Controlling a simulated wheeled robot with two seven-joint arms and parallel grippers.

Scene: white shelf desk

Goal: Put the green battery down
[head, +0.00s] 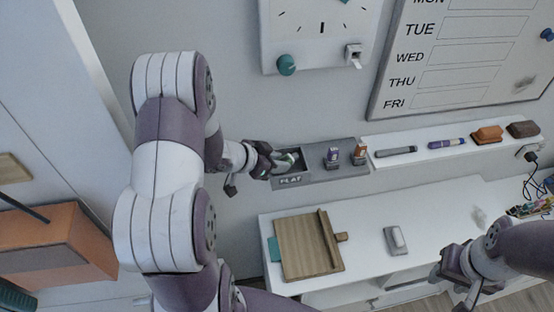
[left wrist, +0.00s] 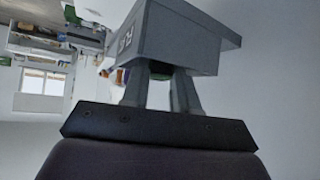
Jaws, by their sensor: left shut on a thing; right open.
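The green battery (head: 287,159) shows in the head view at the grey tray (head: 292,181) labelled "FLAT" on the wall ledge. My left gripper (head: 268,163) is at the tray's left end, shut on the battery. In the left wrist view, the gripper's two fingers (left wrist: 161,92) reach up behind the tray box (left wrist: 180,42), and a bit of green (left wrist: 160,76) shows between them. The tray hides the rest. I cannot tell whether the battery touches the tray floor. My right gripper (head: 455,272) is open and empty over the desk's lower right.
A white ledge (head: 420,149) holds markers and erasers.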

